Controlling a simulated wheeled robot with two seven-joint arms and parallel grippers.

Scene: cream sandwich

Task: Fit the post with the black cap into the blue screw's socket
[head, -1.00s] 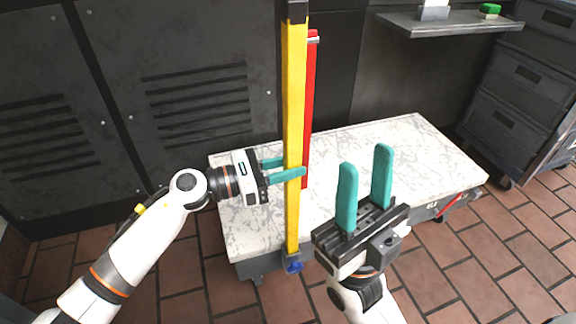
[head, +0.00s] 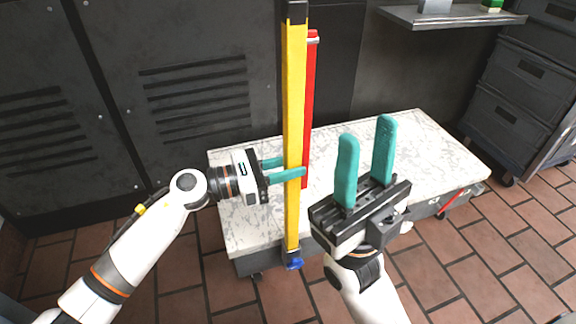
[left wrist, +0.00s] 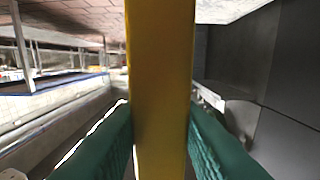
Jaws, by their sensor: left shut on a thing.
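The tall yellow post (head: 293,120) with a black cap (head: 297,12) stands nearly upright in the head view. My left gripper (head: 284,169) is shut around its middle. In the left wrist view the post (left wrist: 161,90) runs between both teal fingers. The blue screw (head: 293,263) shows under a dark socket (head: 291,253) at the table's front edge, at the post's lower end. The post's foot meets the socket in the picture; whether it is inside or in front I cannot tell. My right gripper (head: 367,135) is open and empty, right of the post.
A red post (head: 310,110) stands behind the yellow post, close to it on the right. The white-speckled table (head: 420,150) has a clear top on the right.

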